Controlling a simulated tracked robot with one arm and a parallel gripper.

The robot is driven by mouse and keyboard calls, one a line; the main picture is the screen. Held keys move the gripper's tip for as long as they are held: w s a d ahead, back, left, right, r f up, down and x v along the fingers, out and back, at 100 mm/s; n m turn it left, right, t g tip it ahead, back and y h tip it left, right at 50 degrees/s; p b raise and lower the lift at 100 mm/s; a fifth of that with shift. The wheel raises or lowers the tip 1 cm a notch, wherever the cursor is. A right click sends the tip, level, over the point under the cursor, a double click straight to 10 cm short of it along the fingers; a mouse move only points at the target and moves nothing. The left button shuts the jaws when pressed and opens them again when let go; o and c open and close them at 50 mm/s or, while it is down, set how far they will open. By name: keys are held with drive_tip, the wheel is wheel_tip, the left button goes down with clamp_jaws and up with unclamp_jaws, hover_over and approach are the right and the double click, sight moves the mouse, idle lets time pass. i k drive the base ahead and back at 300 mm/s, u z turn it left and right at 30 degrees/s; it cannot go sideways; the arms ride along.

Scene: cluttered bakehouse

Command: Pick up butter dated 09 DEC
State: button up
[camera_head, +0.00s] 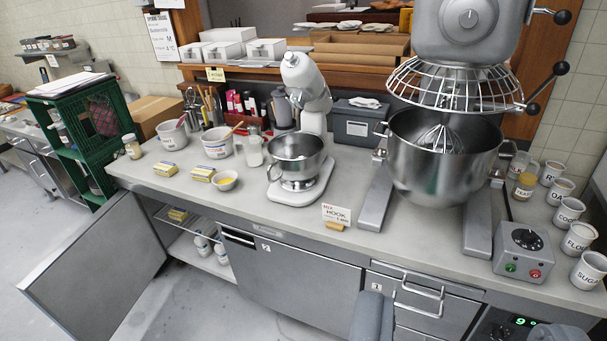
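A third similar butter pack (177,214) lies on the upper shelf of the open under-counter cabinet (195,229). All three are small, and I cannot read a date on any of them. My gripper's fingertips do not show. Grey shapes cut off at the bottom edge are probably parts of my own body. Nothing is seen held.
The cabinet door (95,278) stands open toward the front left. Floor at far left is clear.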

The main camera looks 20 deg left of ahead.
sight(205, 173)
drive_tip(key=z, duration=0.1)
drive_tip(key=i, duration=0.6)
drive_tip(key=u, duration=1.6)
drive_tip(key=i, duration=2.2)
drive_tip(key=u, duration=0.5)
